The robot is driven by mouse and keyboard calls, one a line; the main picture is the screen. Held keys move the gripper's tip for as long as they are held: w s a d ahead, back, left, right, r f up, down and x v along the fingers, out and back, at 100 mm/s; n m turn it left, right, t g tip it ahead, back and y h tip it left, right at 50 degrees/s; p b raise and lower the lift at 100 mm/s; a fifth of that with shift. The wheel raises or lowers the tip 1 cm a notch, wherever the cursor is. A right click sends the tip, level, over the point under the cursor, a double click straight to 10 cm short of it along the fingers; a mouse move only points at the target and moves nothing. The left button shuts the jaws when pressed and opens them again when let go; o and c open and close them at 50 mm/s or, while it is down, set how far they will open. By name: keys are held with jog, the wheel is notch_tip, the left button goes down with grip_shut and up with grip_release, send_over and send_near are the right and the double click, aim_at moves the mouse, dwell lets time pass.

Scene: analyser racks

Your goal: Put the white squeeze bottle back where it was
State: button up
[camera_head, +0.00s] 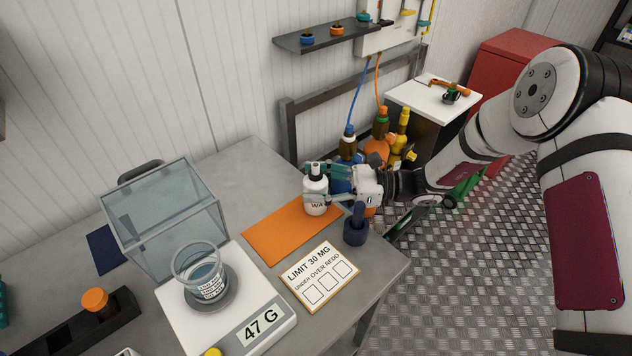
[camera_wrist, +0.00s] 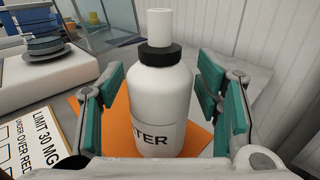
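The white squeeze bottle (camera_head: 316,200) is upright at the right end of the orange mat (camera_head: 282,232). It has a black collar, a white cap and a partly visible "WATER" label. In the wrist view the bottle (camera_wrist: 160,100) fills the middle, with the orange mat (camera_wrist: 92,108) around its lower part. My gripper (camera_head: 314,183) reaches in from the right. In the wrist view my gripper (camera_wrist: 162,82) has its teal finger pads on both sides of the bottle, very close to it. I cannot tell whether the pads touch it, or whether its base rests on the mat.
A dark blue cup-like holder (camera_head: 356,232) stands right beside my gripper, near the table edge. A limit card (camera_head: 320,276) lies in front of the mat. A scale (camera_head: 262,325) reading 47 G bears a beaker (camera_head: 200,270). Several coloured bottles (camera_head: 380,140) stand behind my gripper.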

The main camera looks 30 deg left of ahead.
jog(key=shift+r, duration=0.15)
jog(key=shift+w+d, duration=0.15)
jog(key=shift+d, duration=0.15)
jog(key=b+v, duration=0.1)
jog(key=v, duration=1)
jog(key=shift+d+b, duration=0.2)
jog(key=shift+b, duration=0.2)
jog(key=s+d+r+n+t+h, duration=0.5)
jog(key=s+d+r+n+h, duration=0.6)
jog(key=s+d+r, duration=0.7)
jog(key=s+d+n+t+h, duration=0.2)
jog(key=s+d+t+h, duration=0.3)
jog(key=d, duration=0.7)
jog(key=shift+s+d+f+t+h, duration=0.2)
jog(key=shift+s+d+t+h, duration=0.15)
jog(key=shift+s, duration=0.65)
